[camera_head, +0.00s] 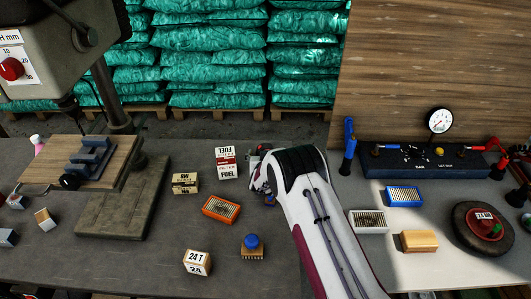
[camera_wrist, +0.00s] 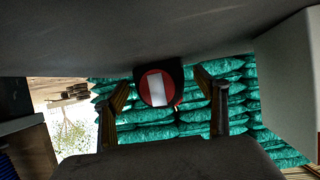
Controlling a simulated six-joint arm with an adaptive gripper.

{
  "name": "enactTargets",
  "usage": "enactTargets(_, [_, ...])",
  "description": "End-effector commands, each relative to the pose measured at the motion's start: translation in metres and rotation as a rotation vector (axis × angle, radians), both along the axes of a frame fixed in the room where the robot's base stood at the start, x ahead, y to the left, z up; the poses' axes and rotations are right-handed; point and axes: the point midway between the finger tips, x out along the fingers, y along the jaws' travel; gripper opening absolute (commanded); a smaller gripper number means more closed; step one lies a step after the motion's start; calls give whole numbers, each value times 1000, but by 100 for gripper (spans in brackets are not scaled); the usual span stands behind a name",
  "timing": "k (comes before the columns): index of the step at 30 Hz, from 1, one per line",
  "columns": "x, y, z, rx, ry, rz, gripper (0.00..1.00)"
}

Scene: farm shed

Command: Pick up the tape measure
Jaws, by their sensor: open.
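The tape measure (camera_wrist: 156,88) is a rounded dark case with a red disc and a white label. In the head view my gripper (camera_head: 261,174) is low over the middle of the bench, pointing away toward the back. There my arm and gripper hide most or all of the tape measure.
A fuel filter box (camera_head: 227,162) stands close left of my gripper. An orange-edged brush block (camera_head: 221,209), a blue-knobbed brush (camera_head: 252,246) and a 24 T box (camera_head: 197,262) lie nearer. A white-edged block (camera_head: 368,222) is right of my arm. Stacked green bags fill the back.

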Motion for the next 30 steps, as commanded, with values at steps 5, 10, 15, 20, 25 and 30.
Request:
enactTargets(5, [0,0,0,0,0,0,59])
enactTargets(10, [0,0,0,0,0,0,24])
enactTargets(15, [1,0,1,0,-2,0,24])
enactTargets(20, [1,0,2,0,-3,0,24])
enactTargets(25, [1,0,9,0,-3,0,24])
enactTargets(30, [1,0,23,0,-4,0,24])
